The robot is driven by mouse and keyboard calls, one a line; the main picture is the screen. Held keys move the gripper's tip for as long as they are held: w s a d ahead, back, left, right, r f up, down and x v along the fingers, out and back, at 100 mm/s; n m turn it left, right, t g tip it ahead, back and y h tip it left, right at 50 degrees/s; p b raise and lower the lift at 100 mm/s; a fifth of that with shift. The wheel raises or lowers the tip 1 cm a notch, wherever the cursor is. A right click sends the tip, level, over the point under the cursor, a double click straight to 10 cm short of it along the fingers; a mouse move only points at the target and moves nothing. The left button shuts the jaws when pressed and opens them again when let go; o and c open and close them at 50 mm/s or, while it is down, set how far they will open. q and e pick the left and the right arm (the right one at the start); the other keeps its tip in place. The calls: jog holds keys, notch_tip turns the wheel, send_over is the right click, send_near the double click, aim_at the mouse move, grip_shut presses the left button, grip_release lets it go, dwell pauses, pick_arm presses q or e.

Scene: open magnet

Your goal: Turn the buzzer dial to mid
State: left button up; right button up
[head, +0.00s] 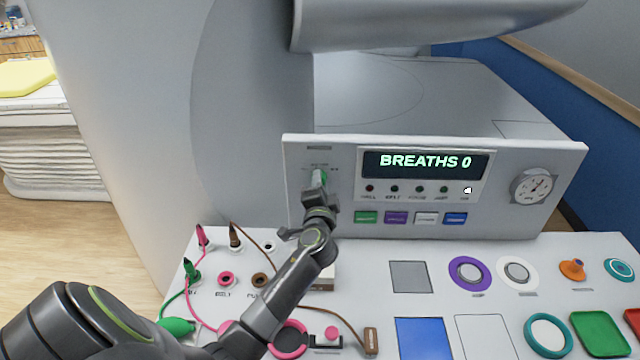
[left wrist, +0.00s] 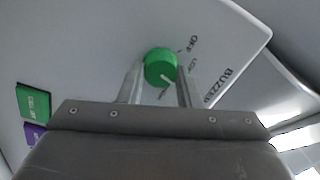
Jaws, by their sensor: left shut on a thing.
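The green buzzer dial (head: 323,176) is on the left part of the upright grey panel (head: 520,222), mostly hidden behind my gripper in the head view. In the left wrist view the round green dial (left wrist: 160,66) shows with a white pointer line on its face. The printed words OFF, LOW and BUZZER are beside it; another label is partly hidden. The pointer slants to the lower part of the face; I cannot tell exactly which mark it meets. My left gripper (head: 317,183) is shut on the dial, with one finger (left wrist: 132,84) on each side. My right gripper is not in view.
A display (head: 425,164) reads BREATHS 0, above several coloured buttons (head: 396,218). A round gauge (head: 534,186) is at the panel's right. The white desk (head: 385,250) below carries plugs, cables, discs and coloured pads, with my left arm above its left part.

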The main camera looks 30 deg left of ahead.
pick_arm(q)
jog(key=shift+m, duration=0.4)
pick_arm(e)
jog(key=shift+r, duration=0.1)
pick_arm(q)
jog(key=o, duration=1)
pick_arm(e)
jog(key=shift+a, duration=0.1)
pick_arm(q)
jog(key=shift+f, duration=0.1)
